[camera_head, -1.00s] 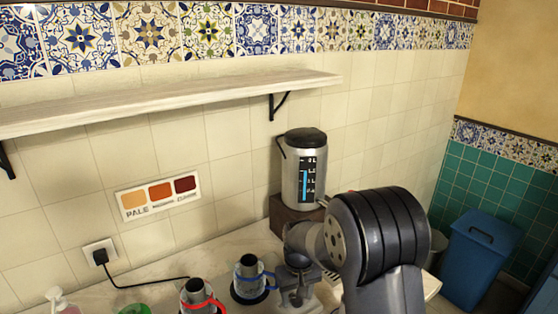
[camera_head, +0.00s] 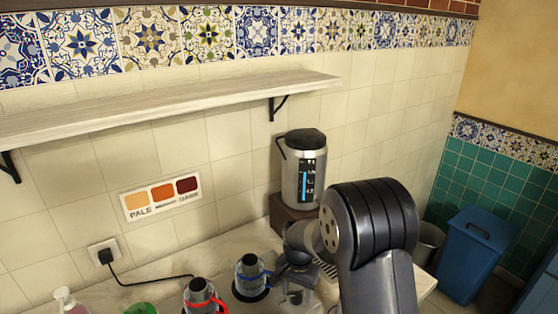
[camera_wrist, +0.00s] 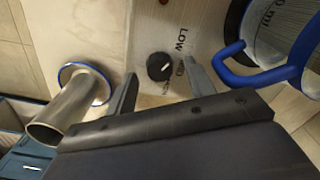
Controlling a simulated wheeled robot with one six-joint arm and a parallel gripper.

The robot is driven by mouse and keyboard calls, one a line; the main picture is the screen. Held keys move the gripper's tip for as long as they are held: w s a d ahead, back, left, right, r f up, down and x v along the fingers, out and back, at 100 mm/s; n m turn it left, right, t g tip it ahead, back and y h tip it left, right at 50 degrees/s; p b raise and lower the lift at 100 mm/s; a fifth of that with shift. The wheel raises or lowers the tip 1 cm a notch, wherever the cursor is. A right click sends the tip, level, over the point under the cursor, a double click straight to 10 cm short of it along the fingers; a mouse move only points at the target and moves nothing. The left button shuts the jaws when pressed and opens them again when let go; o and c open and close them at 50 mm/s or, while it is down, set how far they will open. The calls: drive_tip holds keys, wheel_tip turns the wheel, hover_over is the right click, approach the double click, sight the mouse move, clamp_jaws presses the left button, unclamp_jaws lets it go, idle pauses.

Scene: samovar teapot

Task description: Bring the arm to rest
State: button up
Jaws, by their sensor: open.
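My gripper (camera_wrist: 160,69) is open, its two dark fingers apart with nothing held between them. In the wrist view a round black knob (camera_wrist: 160,67) beside the word "Low" shows beyond the gap between the fingertips; I cannot tell how far beyond. In the head view my gripper (camera_head: 296,290) is low over the counter, just right of a blue-handled vessel (camera_head: 251,275). My large dark arm joint stands in front of the counter's right part and hides some of it.
A red-handled vessel (camera_head: 201,297) stands left of the blue one. A steel urn (camera_head: 294,180) with a level display stands on a brown block (camera_head: 284,214) at the back. A shelf (camera_head: 170,105) runs above. A blue bin (camera_head: 474,254) is at the right. The wrist view shows a metal cylinder (camera_wrist: 68,110) at left.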

wheel_tip(320, 180, up, 9)
drive_tip(key=b, duration=0.1)
drive_tip(key=shift+r, duration=0.2)
drive_tip(key=shift+d, duration=0.1)
